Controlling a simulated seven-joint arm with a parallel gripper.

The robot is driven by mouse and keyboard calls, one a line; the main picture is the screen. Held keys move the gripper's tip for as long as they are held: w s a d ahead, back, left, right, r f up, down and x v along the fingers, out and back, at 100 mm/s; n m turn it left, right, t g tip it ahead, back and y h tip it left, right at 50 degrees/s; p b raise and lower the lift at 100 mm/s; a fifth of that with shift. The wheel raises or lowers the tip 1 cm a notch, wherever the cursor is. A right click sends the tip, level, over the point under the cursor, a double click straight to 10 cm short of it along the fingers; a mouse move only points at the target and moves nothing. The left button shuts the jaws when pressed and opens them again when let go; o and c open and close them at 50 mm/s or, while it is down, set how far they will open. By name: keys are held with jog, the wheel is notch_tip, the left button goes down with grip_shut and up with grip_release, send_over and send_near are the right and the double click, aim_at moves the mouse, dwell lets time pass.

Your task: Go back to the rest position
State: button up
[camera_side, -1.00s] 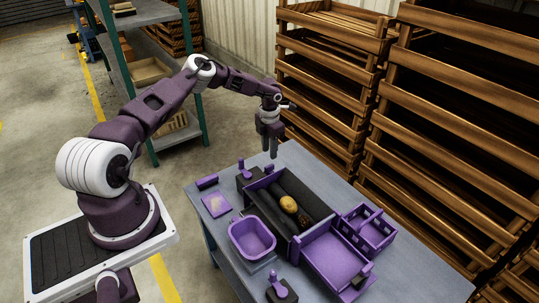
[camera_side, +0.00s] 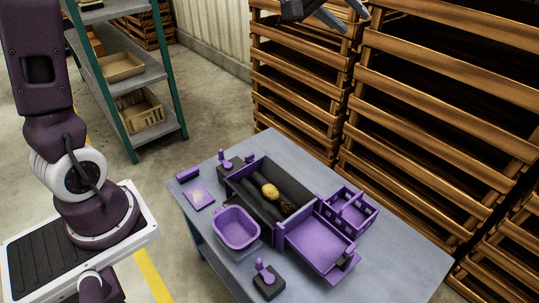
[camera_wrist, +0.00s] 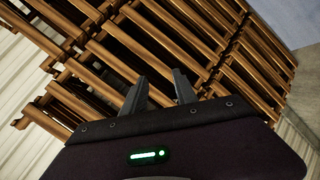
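My gripper (camera_side: 350,19) is at the top edge of the side view, high above the table and in front of the wooden racks. Its fingers also show in the wrist view (camera_wrist: 159,84), spread apart with nothing between them. My arm rises upright at the left of the side view, and its upper part is out of the picture. On the table, the grader (camera_side: 240,187) has a dark roller bed holding a yellow potato (camera_side: 270,191) and a darker brown one (camera_side: 288,208).
The grey-blue table (camera_side: 400,247) carries a purple tub (camera_side: 236,228), a purple tray (camera_side: 320,241), a divided purple box (camera_side: 352,209) and a flat purple plate (camera_side: 198,195). Wooden racks (camera_side: 300,90) stand behind it. A green-posted shelf (camera_side: 128,75) stands at the back left.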

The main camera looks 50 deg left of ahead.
jog(key=s+d+f+m+g, duration=0.1)
jog(key=s+m, duration=0.2)
jog(key=s, duration=0.6)
jog(key=s+d+m+g, duration=0.1)
jog(key=s+d+m, duration=0.15)
jog(key=s, duration=0.65)
jog(key=s+a+f+m+g+y, duration=0.1)
jog(key=s+a+f, duration=0.2)
jog(key=s, duration=0.6)
jog(key=s+a+f+m+g+y, duration=0.1)
jog(key=s+a+f, duration=0.3)
jog(key=s, duration=0.5)
jog(key=shift+s+f+m+g, duration=0.25)
jog(key=shift+f+m+g, duration=0.25)
jog(key=shift+m+g, duration=0.25)
